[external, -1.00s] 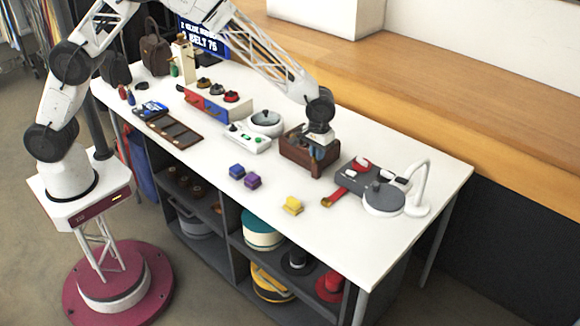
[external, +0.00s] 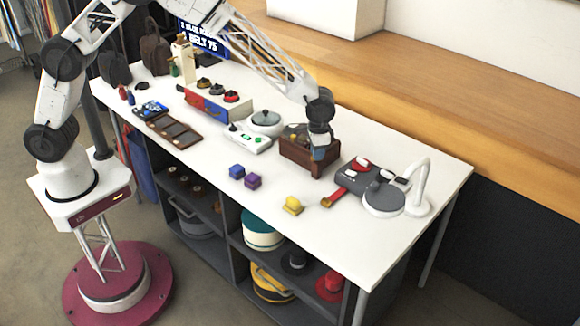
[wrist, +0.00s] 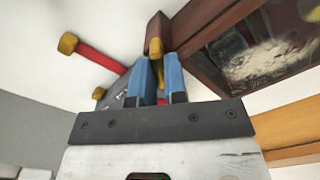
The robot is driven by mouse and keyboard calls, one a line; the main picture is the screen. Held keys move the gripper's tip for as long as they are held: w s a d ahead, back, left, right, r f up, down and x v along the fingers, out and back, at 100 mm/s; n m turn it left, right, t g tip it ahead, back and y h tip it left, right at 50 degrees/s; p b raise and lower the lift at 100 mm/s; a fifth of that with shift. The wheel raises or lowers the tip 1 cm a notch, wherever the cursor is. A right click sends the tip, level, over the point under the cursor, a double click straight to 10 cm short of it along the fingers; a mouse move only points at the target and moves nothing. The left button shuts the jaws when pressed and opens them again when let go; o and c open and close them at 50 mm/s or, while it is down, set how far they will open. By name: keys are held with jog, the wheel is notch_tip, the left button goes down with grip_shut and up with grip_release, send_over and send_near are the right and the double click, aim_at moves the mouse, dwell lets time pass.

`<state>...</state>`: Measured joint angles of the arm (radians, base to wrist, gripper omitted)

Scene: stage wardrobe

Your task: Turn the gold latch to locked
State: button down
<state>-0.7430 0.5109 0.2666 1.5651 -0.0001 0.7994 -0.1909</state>
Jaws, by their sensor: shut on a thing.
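The gold latch (wrist: 157,66) shows in the wrist view between my blue fingertips, at the corner of an open brown wooden box (wrist: 215,20). My gripper (wrist: 160,82) is shut on the latch, and the fingers hide part of it. In the external view my gripper (external: 319,154) is at the right front corner of the box (external: 296,155), and the latch itself is hidden behind the fingers. I cannot tell the latch's exact angle.

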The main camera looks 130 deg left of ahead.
jog(key=m, duration=0.5)
jog(key=shift+m, duration=0.3)
jog(key=m, duration=0.5)
dwell(0.4)
jog(key=c, duration=1.2)
grip_release()
jog(key=shift+o, duration=0.2)
jog(key=shift+r, duration=3.9)
jog(key=shift+r, duration=0.1)
